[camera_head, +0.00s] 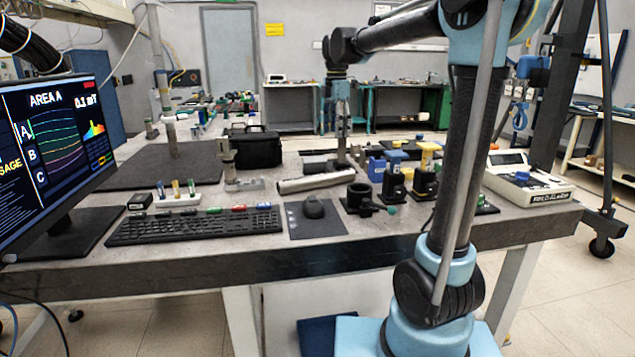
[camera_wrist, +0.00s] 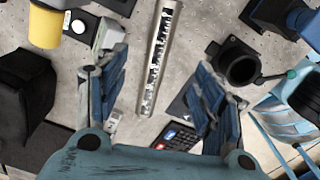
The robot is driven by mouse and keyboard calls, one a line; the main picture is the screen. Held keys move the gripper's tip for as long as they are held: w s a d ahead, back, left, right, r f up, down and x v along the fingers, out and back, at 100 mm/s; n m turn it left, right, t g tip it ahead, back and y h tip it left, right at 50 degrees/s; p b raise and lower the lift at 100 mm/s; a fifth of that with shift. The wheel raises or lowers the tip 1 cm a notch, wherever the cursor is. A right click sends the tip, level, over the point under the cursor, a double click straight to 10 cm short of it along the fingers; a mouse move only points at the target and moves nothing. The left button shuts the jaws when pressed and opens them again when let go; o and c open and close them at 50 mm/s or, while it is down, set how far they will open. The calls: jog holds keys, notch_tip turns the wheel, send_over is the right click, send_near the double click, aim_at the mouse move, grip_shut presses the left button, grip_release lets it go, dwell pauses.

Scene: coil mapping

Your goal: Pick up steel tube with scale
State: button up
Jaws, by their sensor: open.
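The steel tube with scale (camera_head: 313,183) lies on the grey bench between the keyboard and the coil parts. In the wrist view the tube (camera_wrist: 159,60) runs nearly vertically, with pale marks along a long slot. My gripper (camera_head: 342,152) points down over the bench, behind and right of the tube in the head view. In the wrist view my gripper (camera_wrist: 155,78) is open, with one finger on each side of the tube. No contact shows, and the height above it is hard to tell.
A black ring holder (camera_head: 359,196) stands right of the tube. Blue, black and yellow coil parts (camera_head: 395,183) crowd beyond it. A mouse (camera_head: 313,208) and keyboard (camera_head: 195,225) lie in front. A black bag (camera_head: 250,148) stands behind, and a gauge box (camera_head: 527,180) stands at right.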

send_near(335, 175)
jog(key=f, duration=0.1)
jog(key=w+f, duration=0.1)
jog(key=f, duration=0.1)
jog(key=w+f, duration=0.1)
jog(key=f, duration=0.1)
jog(key=shift+a+f, duration=0.1)
jog(key=shift+a, duration=0.15)
jog(key=shift+d+f, duration=0.2)
jog(key=shift+f, duration=2.7)
jog(key=shift+c, duration=0.2)
jog(key=c, duration=1.4)
grip_shut()
jog(key=shift+r, duration=0.15)
